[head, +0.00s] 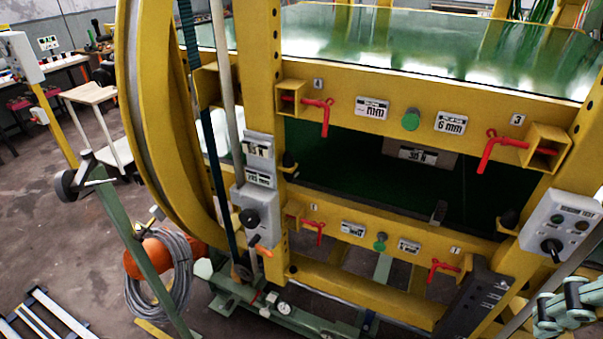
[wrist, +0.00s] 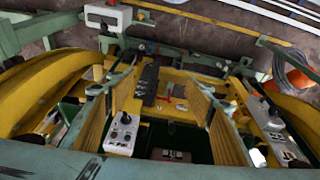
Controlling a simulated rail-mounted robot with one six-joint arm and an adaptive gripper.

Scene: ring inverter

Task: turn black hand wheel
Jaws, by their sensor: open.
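A black round wheel (head: 67,186), which looks like the hand wheel, sits on a short shaft at the top of a slanted green post at the far left of the head view. It is upright, with its side partly facing me. I cannot make it out for sure in the wrist view. My gripper (head: 565,306) shows as grey-green links at the lower right corner of the head view. It is open, far across the yellow frame from the wheel, and touches nothing that I can see. The head view cuts off part of it.
The yellow machine frame (head: 420,60) fills the middle, with red levers (head: 326,116) and a grey control box (head: 560,225). It also shows in the wrist view (wrist: 123,133).

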